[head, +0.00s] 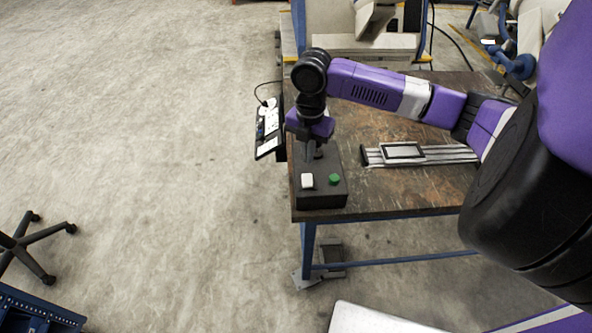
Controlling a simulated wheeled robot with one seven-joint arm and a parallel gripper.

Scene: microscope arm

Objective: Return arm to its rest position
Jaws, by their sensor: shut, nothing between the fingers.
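My purple and black arm reaches in from the right side of the head view, across the table. My gripper (311,155) points down and is shut and empty, at the back part of a dark control box (322,200). Whether its tips touch the box cannot be told. A dark knob or stub beside the fingertips is partly hidden.
The box stands near the left front corner of a brown worktable (400,200) with blue legs. A metal rail with a framed plate (403,150) lies to the right. A screen panel (268,128) hangs at the table's left edge. The floor at left is mostly clear.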

